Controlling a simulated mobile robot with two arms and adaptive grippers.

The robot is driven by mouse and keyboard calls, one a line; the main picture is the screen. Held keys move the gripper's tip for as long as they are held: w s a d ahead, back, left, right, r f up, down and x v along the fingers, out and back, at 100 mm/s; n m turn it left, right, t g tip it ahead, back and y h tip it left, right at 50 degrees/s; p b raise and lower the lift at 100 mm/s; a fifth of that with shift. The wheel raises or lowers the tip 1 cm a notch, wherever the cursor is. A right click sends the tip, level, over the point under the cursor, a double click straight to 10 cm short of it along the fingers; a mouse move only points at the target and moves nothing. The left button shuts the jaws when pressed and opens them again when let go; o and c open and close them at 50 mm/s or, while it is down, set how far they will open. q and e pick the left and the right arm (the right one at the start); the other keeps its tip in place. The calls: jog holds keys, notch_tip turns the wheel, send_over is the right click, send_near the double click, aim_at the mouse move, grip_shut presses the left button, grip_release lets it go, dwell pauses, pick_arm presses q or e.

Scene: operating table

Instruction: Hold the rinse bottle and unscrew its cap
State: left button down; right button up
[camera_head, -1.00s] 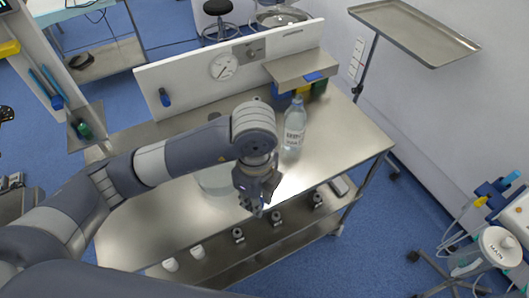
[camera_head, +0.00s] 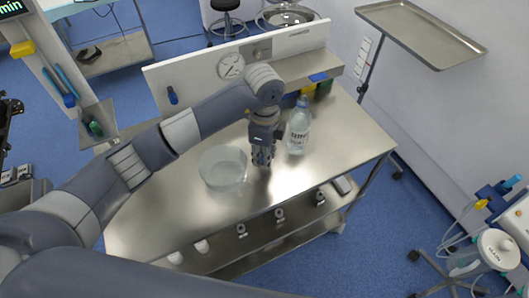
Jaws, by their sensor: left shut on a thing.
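The rinse bottle (camera_head: 299,132) is clear with dark lettering and stands upright on the steel table. Its blue cap (camera_head: 303,102) sits on top. My left gripper (camera_head: 262,160) points down just left of the bottle, over the table, with a narrow gap between its fingers and the bottle. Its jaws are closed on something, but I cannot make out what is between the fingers. My right gripper is not in view.
A clear round bowl (camera_head: 222,166) stands on the steel table (camera_head: 165,205), left of my gripper. Behind the bottle are a raised shelf (camera_head: 305,68) with coloured containers and a white back panel with a gauge (camera_head: 231,67). The table's right side is clear.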

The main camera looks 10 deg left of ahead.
pick_arm(q)
jog(key=shift+w+a, duration=0.1)
jog(key=shift+w, duration=0.9)
notch_tip(320, 180, down, 3)
jog(key=shift+f+p, duration=0.15)
jog(key=shift+p, duration=0.65)
jog(key=shift+f, duration=0.2)
jog(key=shift+f, duration=0.2)
jog(key=c, duration=1.4)
grip_release()
jog(key=shift+r, duration=0.1)
